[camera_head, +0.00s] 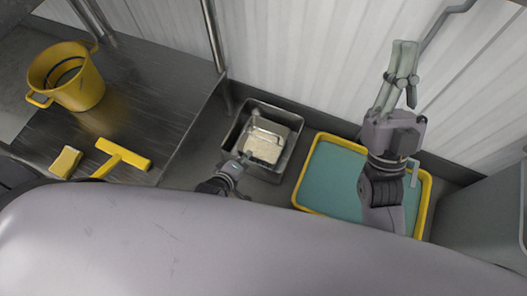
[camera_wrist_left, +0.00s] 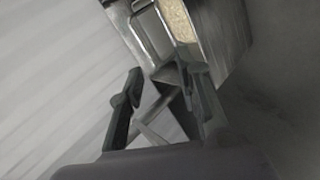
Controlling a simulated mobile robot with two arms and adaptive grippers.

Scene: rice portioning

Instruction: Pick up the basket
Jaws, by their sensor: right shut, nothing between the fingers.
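A rectangular metal basket (camera_head: 249,138) holding pale, rice-like contents (camera_head: 264,147) sits inside a larger metal tub (camera_head: 289,162) on the floor. Part of it also shows at the top of the left wrist view (camera_wrist_left: 152,28). My left gripper (camera_head: 235,164) is at the tub's lower left side. In the left wrist view its two dark fingers (camera_wrist_left: 163,85) are apart, with grey metal shapes beyond them; I cannot tell whether they touch the basket. My right gripper (camera_head: 404,48) is shut and empty, above the yellow-rimmed bin and in front of the white wall.
A yellow-rimmed bin (camera_head: 300,183) with a teal inside stands right of the tub, partly hidden by my right arm. A metal table (camera_head: 145,115) at left bears a yellow bucket (camera_head: 85,92), a yellow scraper (camera_head: 125,153) and a yellow sponge (camera_head: 66,162). A corrugated white wall (camera_head: 310,60) stands behind.

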